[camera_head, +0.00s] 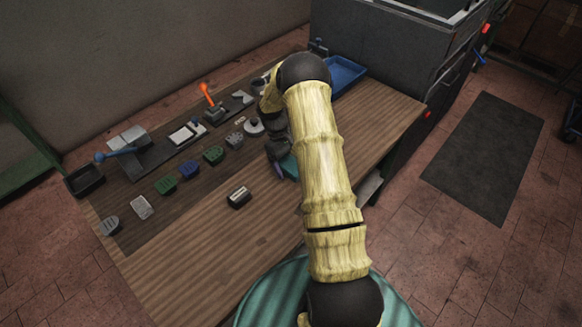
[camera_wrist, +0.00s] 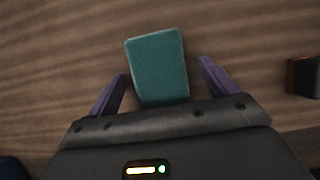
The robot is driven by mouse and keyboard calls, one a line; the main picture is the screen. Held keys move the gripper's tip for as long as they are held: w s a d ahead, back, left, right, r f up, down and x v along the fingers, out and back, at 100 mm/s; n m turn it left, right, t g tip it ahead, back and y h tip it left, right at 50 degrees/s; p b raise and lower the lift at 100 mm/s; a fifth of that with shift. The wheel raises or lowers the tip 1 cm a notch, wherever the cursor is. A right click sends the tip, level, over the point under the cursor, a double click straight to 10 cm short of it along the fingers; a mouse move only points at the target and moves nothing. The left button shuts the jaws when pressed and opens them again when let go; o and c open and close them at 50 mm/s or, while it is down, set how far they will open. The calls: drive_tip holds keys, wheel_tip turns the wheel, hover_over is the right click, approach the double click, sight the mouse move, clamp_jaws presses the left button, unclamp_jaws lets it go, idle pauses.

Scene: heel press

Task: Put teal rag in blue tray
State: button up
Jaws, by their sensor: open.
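The teal rag (camera_wrist: 158,68) is a flat, folded rectangle lying on the wooden table. In the wrist view it lies between and just ahead of the two purple fingers of my gripper (camera_wrist: 164,88). The fingers are spread apart, with a gap on each side of the rag. In the head view a small part of the teal rag (camera_head: 289,166) shows beside my gripper (camera_head: 279,168), and my arm hides the rest. The blue tray (camera_head: 346,73) stands at the far right end of the table, partly hidden behind my arm.
A dark block with a light top (camera_head: 238,197) sits left of my gripper. A dark mat (camera_head: 215,150) holds tools and several green, blue and grey pads. A black tray (camera_head: 85,180) is at the far left. A grey machine (camera_head: 385,60) stands behind the blue tray. The table front is clear.

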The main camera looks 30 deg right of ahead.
sight(290, 164)
drive_tip(key=shift+f, duration=0.2)
idle(0.4)
drive_tip(key=c, duration=1.1)
drive_tip(key=shift+c, duration=0.2)
wheel_tip(290, 164, up, 10)
drive_tip(key=b, duration=0.1)
drive_tip(key=shift+r, duration=0.25)
